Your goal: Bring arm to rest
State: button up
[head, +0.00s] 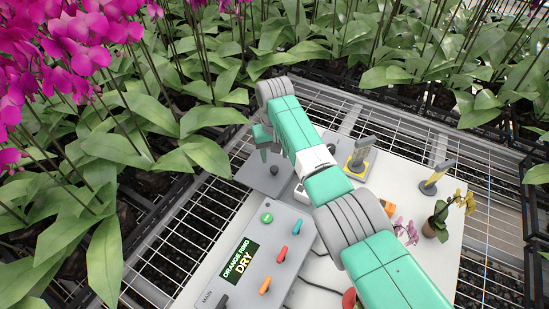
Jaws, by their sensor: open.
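My arm (330,187) reaches from the bottom right up to the left across the white board in the head view. Its wrist bends down at the upper left end. My gripper (265,152) points downward above a grey plate (250,176), close to a dark knob (274,171) on that plate. It is open, and I see nothing held in it. Part of it is hidden by the wrist, and I cannot tell whether it touches the knob.
A grey control box (247,262) has coloured levers and a display reading "ORANGE RING DRY". A yellow-grey post (360,157), another post (436,178) and a potted yellow orchid (440,224) stand right of my arm. Magenta orchids (75,45) crowd the left. Open mesh bench (190,240) surrounds the board.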

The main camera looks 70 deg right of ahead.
notch_tip(320, 180, up, 2)
dwell(0.7)
